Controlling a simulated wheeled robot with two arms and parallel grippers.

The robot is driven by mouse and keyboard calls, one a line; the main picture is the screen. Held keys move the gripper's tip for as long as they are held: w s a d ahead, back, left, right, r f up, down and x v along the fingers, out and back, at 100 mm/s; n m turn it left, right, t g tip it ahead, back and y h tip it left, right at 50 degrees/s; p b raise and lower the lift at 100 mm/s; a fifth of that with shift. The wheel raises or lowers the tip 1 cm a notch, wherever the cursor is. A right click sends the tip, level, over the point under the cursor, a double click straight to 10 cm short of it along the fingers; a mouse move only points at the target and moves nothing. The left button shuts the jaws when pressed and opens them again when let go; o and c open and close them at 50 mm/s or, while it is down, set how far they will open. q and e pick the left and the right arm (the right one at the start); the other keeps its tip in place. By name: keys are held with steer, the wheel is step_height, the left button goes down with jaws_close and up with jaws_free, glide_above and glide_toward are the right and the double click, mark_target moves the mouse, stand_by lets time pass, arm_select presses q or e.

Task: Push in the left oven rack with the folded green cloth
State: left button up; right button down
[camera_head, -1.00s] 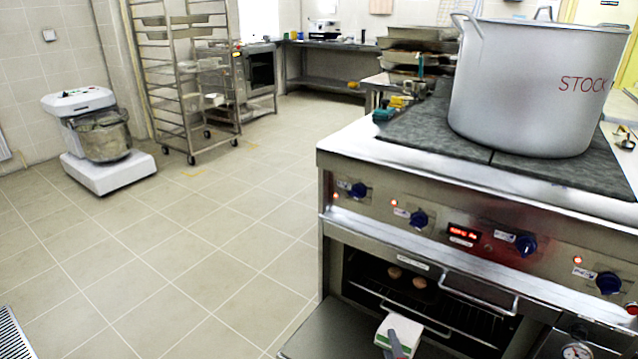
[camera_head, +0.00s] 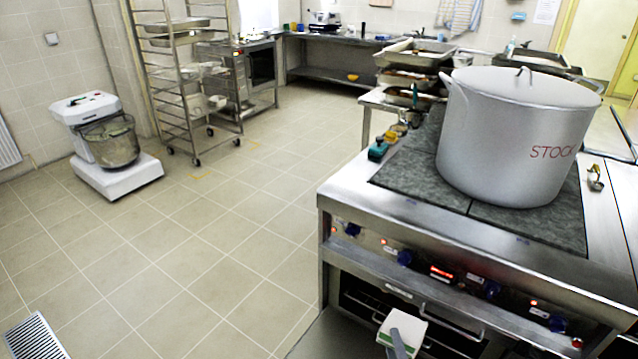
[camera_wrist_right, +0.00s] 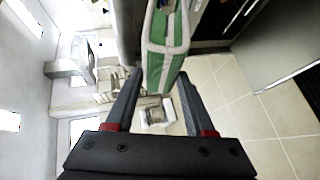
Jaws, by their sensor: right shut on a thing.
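The folded cloth (camera_head: 412,329) shows white with a green edge at the bottom of the head view, in front of the oven opening. In the right wrist view the cloth (camera_wrist_right: 166,48) is green with pale edging. My right gripper (camera_wrist_right: 160,75) is shut on it, with the cloth between its fingertips. In the head view a grey finger of this gripper (camera_head: 398,343) lies across the cloth. Wire bars of the oven rack (camera_head: 365,309) show inside the dark opening, left of the cloth. Most of the rack is hidden or cut off. Whether the cloth touches it I cannot tell. My left gripper is out of view.
The stove (camera_head: 345,192) stands above the oven, with a large stockpot (camera_head: 500,140) on its top. The open oven door (camera_head: 325,340) sticks out at the lower left of the oven. The tiled floor (camera_head: 215,265) to the left is clear up to the mixer (camera_head: 115,165).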

steer(key=shift+s+a+r+b, duration=0.2)
steer(key=shift+s+a, duration=0.15)
steer(key=shift+s, duration=0.15)
steer(key=shift+s+a+r+b, duration=0.15)
steer(key=shift+s+a, duration=0.15)
steer(key=shift+s, duration=0.15)
steer(key=s+a+r+p, duration=0.5)
steer(key=s+a+p, duration=0.2)
steer(key=s, duration=0.4)
steer(key=shift+a+p, duration=0.25)
steer(key=shift+p, duration=0.4)
